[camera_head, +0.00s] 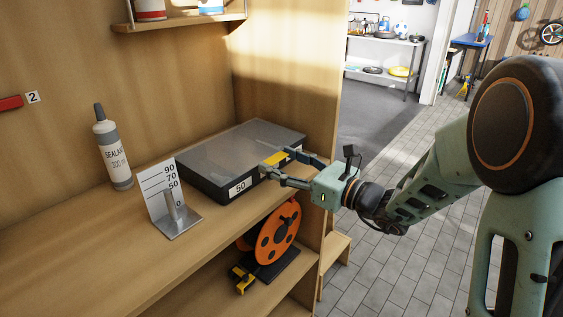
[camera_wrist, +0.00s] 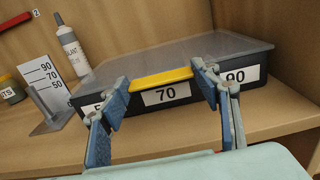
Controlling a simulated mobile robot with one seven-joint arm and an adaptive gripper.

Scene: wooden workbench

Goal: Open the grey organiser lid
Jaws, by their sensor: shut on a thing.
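The grey organiser (camera_head: 207,187) sits on the workbench, its translucent grey lid (camera_head: 235,145) lying flat and looking closed. A yellow latch (camera_head: 277,159) is at the middle of its front edge; it also shows in the wrist view (camera_wrist: 160,79), above a "70" label (camera_wrist: 165,95). My gripper (camera_head: 283,162) is at the front edge, one finger at each end of the latch, shut on it. In the wrist view the blue finger pads (camera_wrist: 162,88) flank the latch. The left finger partly hides another label; a "90" label (camera_wrist: 236,76) shows at right.
A metal stand with a scale marked 50, 70, 90 (camera_head: 160,192) is just left of the organiser. A sealant bottle (camera_head: 112,152) stands behind it. A wooden wall (camera_head: 285,80) rises behind the organiser. An orange reel (camera_head: 278,235) is on the shelf below.

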